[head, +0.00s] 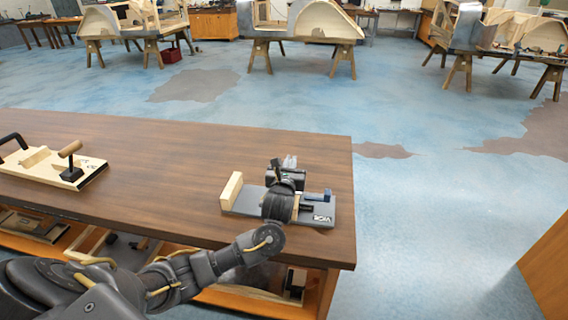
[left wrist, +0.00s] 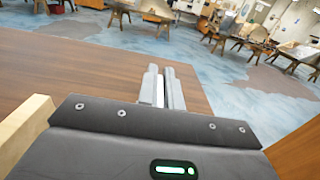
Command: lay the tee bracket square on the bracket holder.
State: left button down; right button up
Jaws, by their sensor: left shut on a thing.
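A grey board that looks like the bracket holder (head: 247,201) lies near the right end of the wooden table. It has an upright pale wood block (head: 231,190) at its left end, a blue piece (head: 318,196) at its right and white lettering near its front right corner. My left gripper (head: 290,162) is over the board and hides its middle. In the left wrist view its two grey fingers (left wrist: 163,90) are close together, with a thin pale strip between them. I take this to be the tee bracket; its shape is mostly hidden. My right gripper is not in view.
A wooden fixture (head: 50,165) with black and wooden handles stands on the left of the table (head: 150,202). The tabletop between it and the board is clear. The table's right edge is close to the board. Wooden frames on trestles (head: 310,22) stand far back.

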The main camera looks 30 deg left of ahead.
aim_at(49, 162)
jog(key=u, duration=2.6)
